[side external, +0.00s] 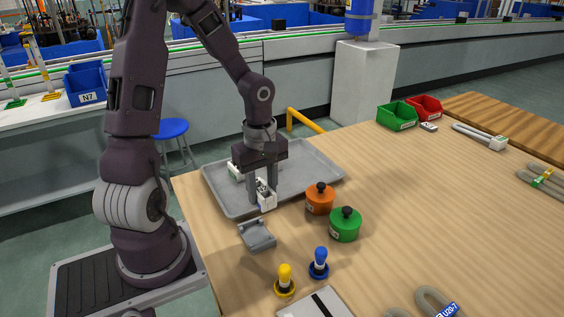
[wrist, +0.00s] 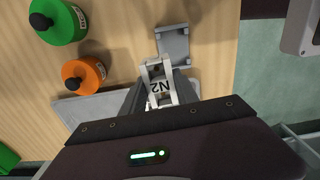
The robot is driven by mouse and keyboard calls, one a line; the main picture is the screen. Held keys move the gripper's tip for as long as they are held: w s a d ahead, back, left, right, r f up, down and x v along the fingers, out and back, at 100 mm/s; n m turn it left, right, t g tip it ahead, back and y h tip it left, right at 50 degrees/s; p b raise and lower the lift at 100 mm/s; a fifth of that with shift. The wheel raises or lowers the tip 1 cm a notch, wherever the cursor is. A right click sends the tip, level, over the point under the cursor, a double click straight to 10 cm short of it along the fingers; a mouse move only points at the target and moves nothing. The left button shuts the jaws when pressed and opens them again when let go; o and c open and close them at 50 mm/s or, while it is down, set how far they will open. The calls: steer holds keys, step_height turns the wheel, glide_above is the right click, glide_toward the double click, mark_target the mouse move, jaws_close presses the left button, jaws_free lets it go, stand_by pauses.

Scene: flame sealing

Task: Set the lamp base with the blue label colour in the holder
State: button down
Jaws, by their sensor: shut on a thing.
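My gripper (side external: 262,194) is shut on a white lamp base (side external: 267,201) over the front edge of the grey tray. In the wrist view the same lamp base (wrist: 158,72) sits between the fingers and carries dark "N2" lettering; I see no blue on it. Another white piece (side external: 235,172) lies on the tray, partly hidden behind my gripper. A small grey holder (side external: 258,236) stands on the table just in front of the held base. It also shows in the wrist view (wrist: 173,46), beyond the fingertips, and looks empty.
The grey tray (side external: 325,172) lies under my gripper. An orange lidded pot (side external: 319,203) and a green one (side external: 345,227) stand to the right. A yellow-topped piece (side external: 285,275) and a blue-topped one (side external: 321,259) stand at the front.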

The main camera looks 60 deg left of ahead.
steer(key=shift+m, duration=0.3)
steer(key=shift+s+d+f, duration=0.4)
steer(key=shift+s+f, duration=0.15)
steer(key=shift+f, duration=0.7)
steer(key=shift+s+d+f, duration=0.45)
steer(key=shift+s+f, duration=0.1)
steer(key=shift+f, duration=0.65)
steer(key=shift+s+d+f, duration=0.4)
steer(key=shift+s+f, duration=0.15)
steer(key=shift+f, duration=0.7)
steer(key=c, duration=0.9)
jaws_free()
steer(key=shift+o, duration=0.2)
steer(key=shift+r, duration=0.1)
